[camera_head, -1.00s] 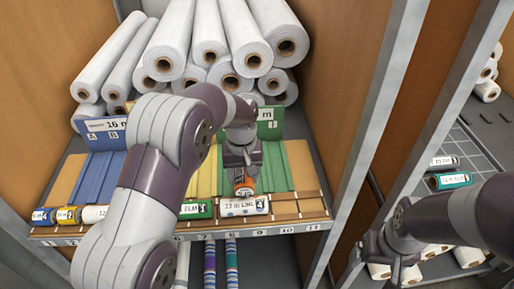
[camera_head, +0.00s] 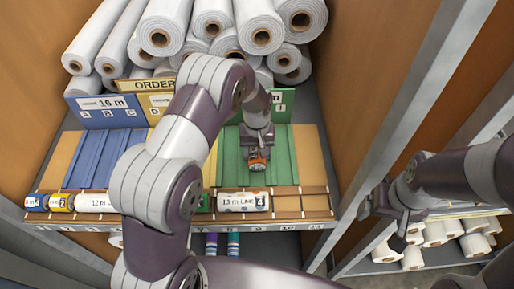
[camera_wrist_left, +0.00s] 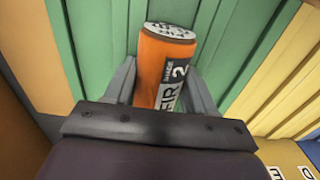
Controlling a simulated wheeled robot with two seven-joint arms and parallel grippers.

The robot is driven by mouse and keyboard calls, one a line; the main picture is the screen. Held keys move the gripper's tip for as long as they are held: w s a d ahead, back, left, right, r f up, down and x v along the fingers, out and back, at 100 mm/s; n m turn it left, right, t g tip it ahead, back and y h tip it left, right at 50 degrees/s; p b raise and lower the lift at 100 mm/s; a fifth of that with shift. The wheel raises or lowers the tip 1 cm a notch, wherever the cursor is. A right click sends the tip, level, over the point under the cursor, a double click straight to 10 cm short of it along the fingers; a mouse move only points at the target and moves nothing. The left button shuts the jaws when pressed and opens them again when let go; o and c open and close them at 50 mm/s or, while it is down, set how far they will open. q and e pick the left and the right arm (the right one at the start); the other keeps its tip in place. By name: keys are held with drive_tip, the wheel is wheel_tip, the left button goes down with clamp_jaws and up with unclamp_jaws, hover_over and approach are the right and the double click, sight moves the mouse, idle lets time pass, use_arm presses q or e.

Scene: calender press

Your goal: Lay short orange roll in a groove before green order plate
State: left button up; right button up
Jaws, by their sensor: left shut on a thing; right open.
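The short orange roll (camera_head: 257,161) is held in my left gripper (camera_head: 258,147), over the green grooved bed (camera_head: 283,150) in front of the green order plate (camera_head: 285,103). In the left wrist view the orange roll (camera_wrist_left: 166,65) sits between the two fingers, its white printed end facing up the picture and a black-and-white label on its side. The green grooves (camera_wrist_left: 85,40) lie behind it. I cannot tell whether the roll touches the bed. My arm hides part of the green plate and the middle of the bed. My right gripper (camera_head: 392,218) is open and empty at the right.
A row of rolls lies along the wooden front rack, with a white 13 m roll (camera_head: 243,202) before the green bed. Blue grooves (camera_head: 103,158) and a blue 16 m plate (camera_head: 103,112) are at the left. White rolls (camera_head: 262,30) are stacked behind. A metal post (camera_head: 385,130) stands right.

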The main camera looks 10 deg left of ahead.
use_arm(q)
drive_tip(key=shift+s+r, duration=0.1)
drive_tip(key=shift+s, duration=0.25)
drive_tip(key=o, duration=0.8)
drive_tip(key=shift+c, duration=0.2)
drive_tip(key=o, duration=0.3)
drive_tip(key=shift+f, duration=0.2)
use_arm(e)
drive_tip(key=shift+s+f, duration=0.15)
drive_tip(key=shift+s, duration=0.05)
use_arm(q)
drive_tip(key=shift+r, duration=0.1)
